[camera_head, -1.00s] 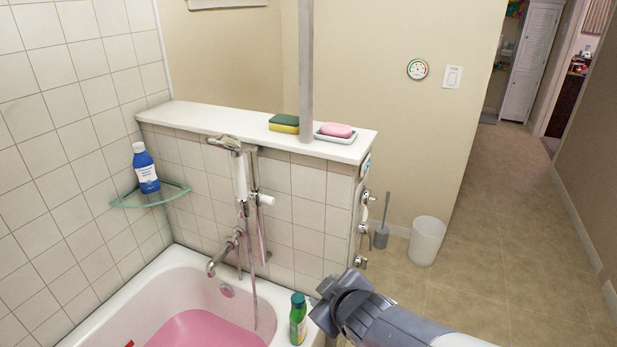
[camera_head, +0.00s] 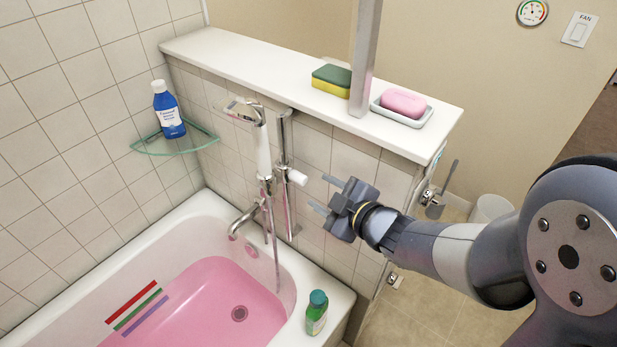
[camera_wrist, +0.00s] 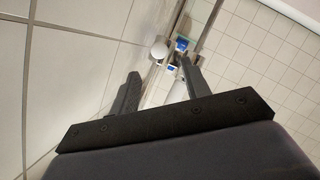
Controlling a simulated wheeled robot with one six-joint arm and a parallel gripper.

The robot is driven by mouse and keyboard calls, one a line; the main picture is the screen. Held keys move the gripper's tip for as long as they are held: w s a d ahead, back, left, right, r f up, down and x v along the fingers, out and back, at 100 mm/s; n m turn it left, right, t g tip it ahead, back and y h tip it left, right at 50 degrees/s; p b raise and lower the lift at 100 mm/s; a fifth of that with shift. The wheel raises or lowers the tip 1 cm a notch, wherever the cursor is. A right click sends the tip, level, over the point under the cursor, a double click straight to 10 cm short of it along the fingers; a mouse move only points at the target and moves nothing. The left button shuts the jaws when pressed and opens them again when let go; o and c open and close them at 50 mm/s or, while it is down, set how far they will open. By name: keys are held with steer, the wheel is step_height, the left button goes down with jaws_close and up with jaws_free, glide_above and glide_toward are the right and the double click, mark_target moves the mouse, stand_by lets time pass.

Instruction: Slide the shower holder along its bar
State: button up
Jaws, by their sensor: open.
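The shower bar (camera_head: 285,140) is a chrome upright on the tiled half-wall above the tub's end. The shower holder (camera_head: 297,177) sits on it around mid-height, with a white round knob pointing right. The shower head (camera_head: 244,110) with its white handle stands upright to the left of the bar, its hose hanging down. My gripper (camera_head: 318,195) is open and empty, just right of the knob, its fingers pointing left at it. In the wrist view the white knob (camera_wrist: 158,50) lies ahead, between the fingertips of my gripper (camera_wrist: 157,72); a gap appears to remain.
The pink-filled tub (camera_head: 333,292) lies below, with a green bottle (camera_head: 316,314) on its rim. A ledge (camera_head: 230,55) above carries a sponge (camera_head: 332,80) and pink soap (camera_head: 403,103). A tub spout (camera_head: 243,222) juts out left of the bar. A blue bottle (camera_head: 168,112) stands on a glass shelf.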

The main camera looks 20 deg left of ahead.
mark_target(304, 182)
steer(key=x, duration=0.7)
steer(key=shift+w+a+f, duration=0.15)
steer(key=shift+a, duration=0.2)
steer(key=shift+c, duration=0.5)
jaws_close()
